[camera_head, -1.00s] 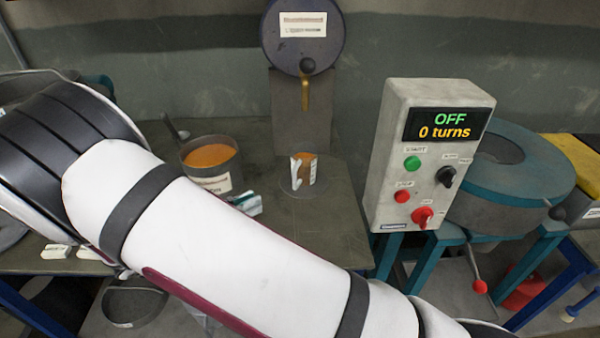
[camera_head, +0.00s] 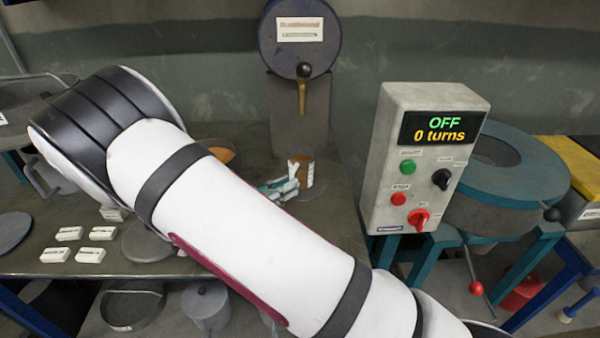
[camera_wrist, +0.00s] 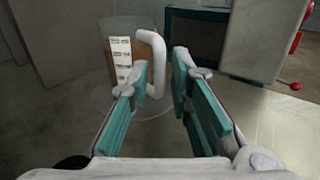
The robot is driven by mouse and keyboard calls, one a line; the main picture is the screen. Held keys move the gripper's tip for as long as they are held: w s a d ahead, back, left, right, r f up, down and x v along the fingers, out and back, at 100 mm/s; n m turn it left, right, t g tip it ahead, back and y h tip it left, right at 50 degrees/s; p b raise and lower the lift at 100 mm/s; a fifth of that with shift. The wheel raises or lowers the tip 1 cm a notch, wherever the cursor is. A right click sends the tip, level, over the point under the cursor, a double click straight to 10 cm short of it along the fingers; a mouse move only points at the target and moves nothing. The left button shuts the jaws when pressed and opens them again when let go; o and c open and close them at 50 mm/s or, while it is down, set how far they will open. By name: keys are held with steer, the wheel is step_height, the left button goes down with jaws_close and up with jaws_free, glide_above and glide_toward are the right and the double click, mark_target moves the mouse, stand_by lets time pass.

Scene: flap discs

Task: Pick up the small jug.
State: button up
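The small jug (camera_head: 307,171) stands upright on the bench below the round dark drum, with brown contents and a pale scale strip. In the wrist view the jug (camera_wrist: 123,50) is ahead, slightly left of centre. Its white handle (camera_wrist: 158,50) faces me and shows in the gap between the fingertips, closer to the left one. My gripper (camera_wrist: 161,68) is open, with teal finger pads apart and nothing clamped. In the head view my gripper (camera_head: 283,188) is just left of the jug, near the handle; whether it touches is unclear.
A grey control box (camera_head: 425,155) reading "OFF, 0 turns" stands right of the jug. The drum (camera_head: 301,50) and its stand rise behind. A pot of orange stuff (camera_head: 222,155) is partly hidden by my arm. Several white blocks (camera_head: 86,255) lie on the bench at left.

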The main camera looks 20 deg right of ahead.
mark_target(291, 171)
steer(key=x, duration=0.2)
steer(key=shift+w+d, duration=0.1)
steer(key=shift+d, duration=0.2)
steer(key=shift+c, duration=0.3)
jaws_close()
steer(key=shift+r, duration=0.55)
step_height(291, 171, up, 2)
steer(key=shift+r, duration=0.15)
steer(key=s+a, duration=0.3)
steer(key=s, duration=0.4)
steer(key=s+a+r+p, duration=0.1)
steer(key=s+a, duration=0.2)
steer(key=s, duration=0.4)
steer(key=shift+s+a+r, duration=0.3)
steer(key=shift+a, duration=0.05)
